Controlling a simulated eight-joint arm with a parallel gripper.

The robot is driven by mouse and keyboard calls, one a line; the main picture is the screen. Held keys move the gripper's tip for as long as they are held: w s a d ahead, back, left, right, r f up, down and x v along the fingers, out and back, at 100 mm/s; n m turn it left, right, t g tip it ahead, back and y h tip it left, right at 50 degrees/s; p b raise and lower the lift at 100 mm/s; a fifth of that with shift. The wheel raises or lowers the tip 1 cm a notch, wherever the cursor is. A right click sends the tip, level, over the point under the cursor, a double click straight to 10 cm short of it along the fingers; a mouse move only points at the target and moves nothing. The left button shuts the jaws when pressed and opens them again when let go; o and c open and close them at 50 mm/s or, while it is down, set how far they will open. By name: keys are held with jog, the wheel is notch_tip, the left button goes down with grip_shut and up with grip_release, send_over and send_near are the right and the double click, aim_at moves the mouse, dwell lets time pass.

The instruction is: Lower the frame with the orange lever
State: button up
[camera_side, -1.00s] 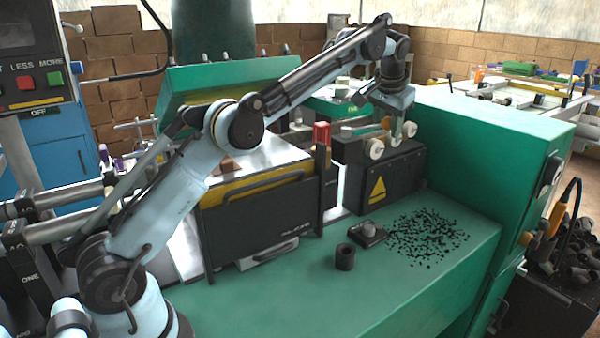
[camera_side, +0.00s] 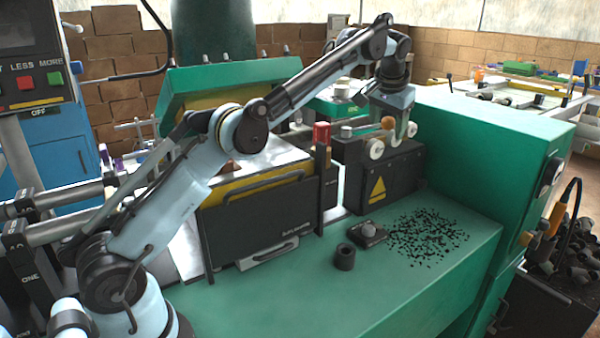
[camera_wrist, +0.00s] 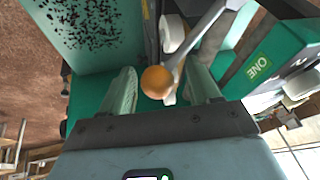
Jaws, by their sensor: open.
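The orange ball knob of the lever (camera_wrist: 156,82) sits between the two fingers of my gripper (camera_wrist: 163,88) in the wrist view, with a gap to the fingers. A pale metal rod runs from behind it toward the upper right. In the side view the orange knob (camera_side: 388,123) is just under my gripper (camera_side: 396,125), above the black box with the yellow triangle. My gripper is open. The green frame (camera_side: 235,82) is raised and tilted at the back left, over the pale flat bed. How the lever joins the frame is hidden.
White round rollers (camera_side: 376,149) flank the knob closely. A tall green cabinet (camera_side: 490,140) stands on the right. A black ring (camera_side: 345,257), a small dark block with a knob (camera_side: 368,234) and scattered black plugs (camera_side: 428,237) lie on the green table, whose front is clear.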

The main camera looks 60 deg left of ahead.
jog(key=shift+r, duration=0.15)
jog(key=shift+s+d+r, duration=0.25)
jog(key=shift+r, duration=0.25)
jog(key=shift+s+d, duration=0.15)
jog(key=s+d, duration=0.7)
jog(key=s, duration=0.2)
jog(key=shift+s, duration=0.15)
jog(key=shift+a, duration=0.15)
jog(key=s+a+r+m+h, duration=0.1)
jog(key=a+r+m+h, duration=0.3)
jog(key=r+m, duration=0.45)
jog(key=w+f+t, duration=0.1)
jog(key=w+f, duration=0.3)
jog(key=f, duration=0.5)
jog(key=shift+w+a+f, duration=0.25)
jog(key=shift+w+f, duration=0.05)
jog(key=shift+f, duration=0.1)
jog(key=shift+m, duration=0.25)
